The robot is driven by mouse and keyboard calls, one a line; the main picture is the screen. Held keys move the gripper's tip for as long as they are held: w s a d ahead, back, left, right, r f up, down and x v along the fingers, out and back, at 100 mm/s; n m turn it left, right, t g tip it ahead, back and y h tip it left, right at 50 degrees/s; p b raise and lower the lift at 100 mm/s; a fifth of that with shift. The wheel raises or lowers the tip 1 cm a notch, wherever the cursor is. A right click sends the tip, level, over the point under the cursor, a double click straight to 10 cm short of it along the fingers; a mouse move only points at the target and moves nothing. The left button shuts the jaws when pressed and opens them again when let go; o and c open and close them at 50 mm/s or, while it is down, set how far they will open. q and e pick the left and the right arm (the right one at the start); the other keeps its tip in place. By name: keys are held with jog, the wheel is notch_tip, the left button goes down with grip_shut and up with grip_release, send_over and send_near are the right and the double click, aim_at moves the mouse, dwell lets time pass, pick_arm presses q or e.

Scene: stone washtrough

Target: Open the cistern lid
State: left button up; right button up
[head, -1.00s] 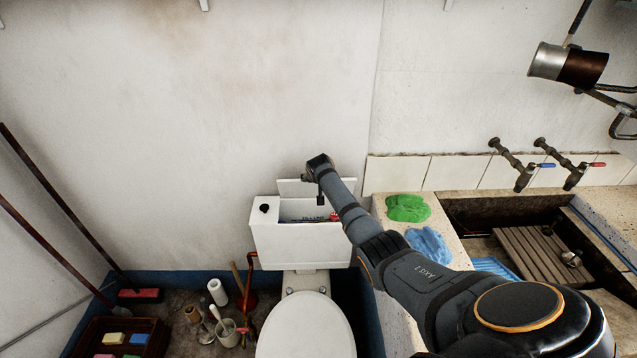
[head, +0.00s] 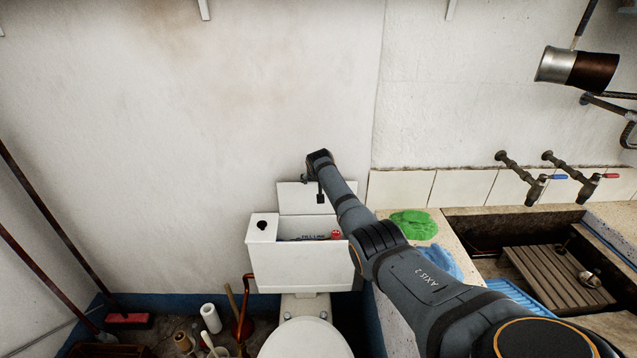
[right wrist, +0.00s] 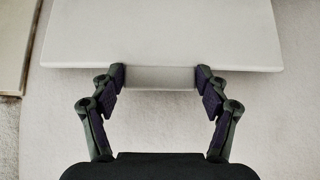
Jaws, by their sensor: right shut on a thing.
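The white cistern (head: 262,250) stands against the wall behind the toilet bowl. Its lid (head: 290,200) is raised at the back edge, and the opening shows a blue-lettered strip and a red part inside. My right gripper (right wrist: 160,78) is shut on a pale block at the edge of the white lid (right wrist: 160,30), one finger on each side, in the right wrist view. In the head view, my right arm reaches over to the lid and mostly hides the gripper. My left gripper is not in view.
A stone trough (head: 470,225) with taps stands at the right, with a green cloth (head: 413,224) and a blue cloth on its edge. A plunger (head: 243,325), paper roll (head: 210,318) and brush stand on the floor left of the toilet. The wall above the cistern is bare.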

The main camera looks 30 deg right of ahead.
jog(key=o, duration=1.4)
jog(key=shift+w+d, duration=0.1)
jog(key=shift+o, duration=1.4)
jog(key=shift+w+f, duration=0.1)
jog(key=shift+f, duration=0.05)
jog(key=shift+w+d+f, duration=0.1)
jog(key=shift+w+f, duration=0.05)
jog(key=v, duration=1.2)
